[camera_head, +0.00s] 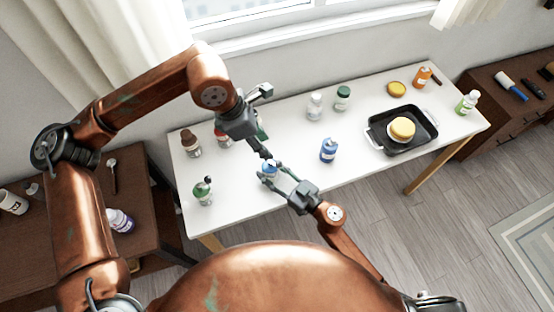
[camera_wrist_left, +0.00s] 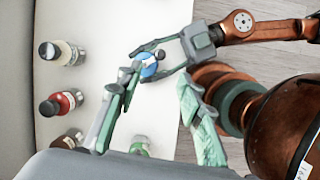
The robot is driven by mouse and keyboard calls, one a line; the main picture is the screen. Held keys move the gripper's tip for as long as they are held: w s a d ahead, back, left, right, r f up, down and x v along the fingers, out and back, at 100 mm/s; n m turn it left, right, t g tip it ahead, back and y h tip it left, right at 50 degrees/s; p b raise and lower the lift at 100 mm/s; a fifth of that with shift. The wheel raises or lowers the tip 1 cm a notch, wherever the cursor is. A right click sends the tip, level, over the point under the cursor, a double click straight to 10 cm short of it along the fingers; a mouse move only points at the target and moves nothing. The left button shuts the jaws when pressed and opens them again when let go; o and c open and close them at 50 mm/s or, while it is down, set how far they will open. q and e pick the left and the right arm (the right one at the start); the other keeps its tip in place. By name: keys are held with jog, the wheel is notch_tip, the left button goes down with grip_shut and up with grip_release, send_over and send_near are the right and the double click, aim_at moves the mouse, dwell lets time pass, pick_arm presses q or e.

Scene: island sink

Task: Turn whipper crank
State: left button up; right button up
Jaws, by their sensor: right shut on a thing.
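A small blue and white round object (camera_head: 268,170) with a dark part on top, which looks like the whipper, is near the front left of the white table. It also shows in the left wrist view (camera_wrist_left: 149,69). My right gripper (camera_head: 274,175) is shut on it from the lower right, its fingers at either side; it also shows in the left wrist view (camera_wrist_left: 153,61). My left gripper (camera_head: 267,156) is just above the object. In the left wrist view its fingers (camera_wrist_left: 159,84) are wide apart with nothing held between them. The crank itself is too small to make out clearly.
A blue bottle (camera_head: 328,151) stands right of the grippers and a green bottle (camera_head: 203,192) left. Brown-capped (camera_head: 191,146) and red (camera_head: 222,138) bottles stand behind left. A black tray (camera_head: 383,145) is on the right. The table middle is mostly clear.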

aim_at(279, 162)
pick_arm(q)
jog(key=shift+n, duration=0.7)
jog(key=x, duration=1.1)
jog(key=shift+d+f, duration=0.1)
jog(key=shift+f, duration=0.25)
jog(key=shift+c, duration=0.3)
grip_shut()
